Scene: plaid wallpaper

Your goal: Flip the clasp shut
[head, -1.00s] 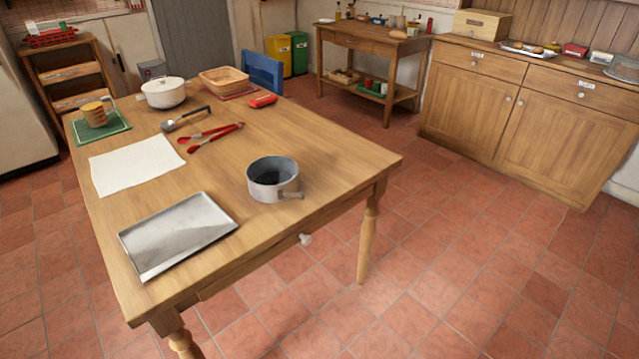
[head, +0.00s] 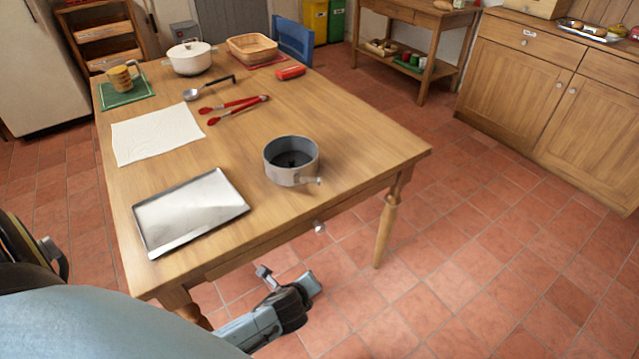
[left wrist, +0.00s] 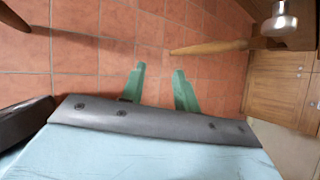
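A grey round springform pan (head: 291,165) stands on the wooden table near its right front edge. Its small clasp (head: 309,181) is on the side toward me, and its lever looks to stick out to the right from the wall. My left gripper (head: 288,280) is in front of the table and below its top, apart from the pan. In the left wrist view its two green fingers (left wrist: 160,78) are apart with nothing between them. The pan is not in that view. My right gripper is not in view.
A metal tray (head: 190,212) lies left of the pan, with a white cloth (head: 155,135) and red tongs (head: 235,108) behind. A drawer knob (head: 319,227) juts from the table front; it also shows in the left wrist view (left wrist: 279,22). The table right of the pan is clear.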

